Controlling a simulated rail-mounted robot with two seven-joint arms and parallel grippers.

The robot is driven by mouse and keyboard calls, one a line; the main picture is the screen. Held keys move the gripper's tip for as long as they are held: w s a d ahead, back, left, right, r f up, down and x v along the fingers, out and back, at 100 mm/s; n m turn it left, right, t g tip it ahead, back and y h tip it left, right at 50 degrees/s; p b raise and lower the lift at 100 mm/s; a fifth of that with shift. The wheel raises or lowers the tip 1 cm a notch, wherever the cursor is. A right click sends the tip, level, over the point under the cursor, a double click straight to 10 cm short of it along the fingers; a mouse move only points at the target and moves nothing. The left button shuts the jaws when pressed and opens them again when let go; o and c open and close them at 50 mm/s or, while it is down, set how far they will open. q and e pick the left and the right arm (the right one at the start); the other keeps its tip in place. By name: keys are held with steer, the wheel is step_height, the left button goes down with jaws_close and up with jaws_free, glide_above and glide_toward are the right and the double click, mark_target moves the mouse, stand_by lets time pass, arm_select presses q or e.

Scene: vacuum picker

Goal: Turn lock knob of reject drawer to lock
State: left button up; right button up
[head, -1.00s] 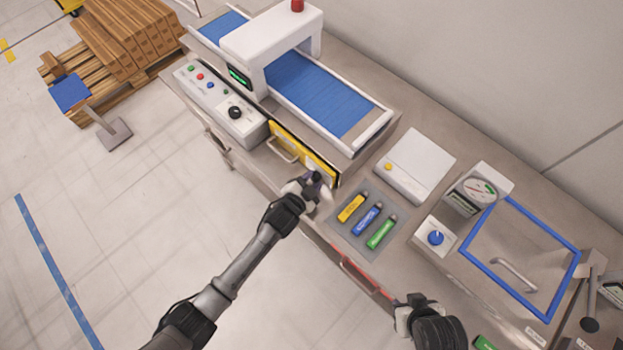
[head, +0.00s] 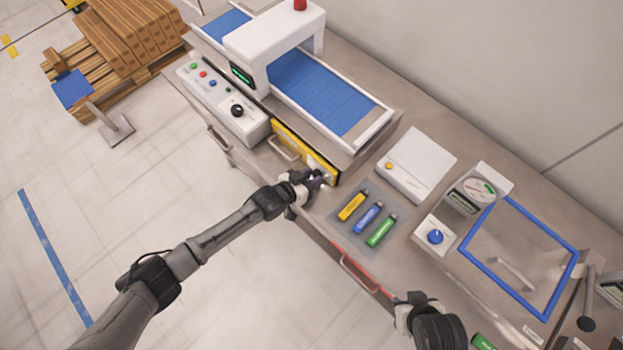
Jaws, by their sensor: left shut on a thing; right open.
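The reject drawer (head: 291,146) has a yellow front with a metal handle, under the blue conveyor. It looks shut. My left gripper (head: 318,180) is at the right end of the yellow front, where the lock knob would be. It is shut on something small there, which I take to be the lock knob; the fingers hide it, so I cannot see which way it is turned. My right gripper (head: 402,315) is open and empty at the lower right, near the bench's front edge, beside a red drawer front (head: 362,271).
A grey mat (head: 345,228) with yellow, blue and green handles lies just right of my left gripper. A control box (head: 215,105) with buttons and a black knob stands left of the drawer. A white device (head: 425,160) and blue-framed lid (head: 530,225) are further right.

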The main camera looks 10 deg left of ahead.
arm_select(q)
steer(key=shift+f+n+b, duration=0.1)
steer(key=shift+n+b, duration=0.2)
steer(key=shift+b, duration=0.05)
stand_by(0.4)
steer(key=o, duration=0.7)
steer(key=shift+c, duration=0.2)
steer(key=shift+a, duration=0.1)
steer(key=v, duration=1.3)
steer(key=shift+a+p, duration=0.4)
steer(key=shift+p, duration=0.05)
steer(key=shift+r, duration=0.2)
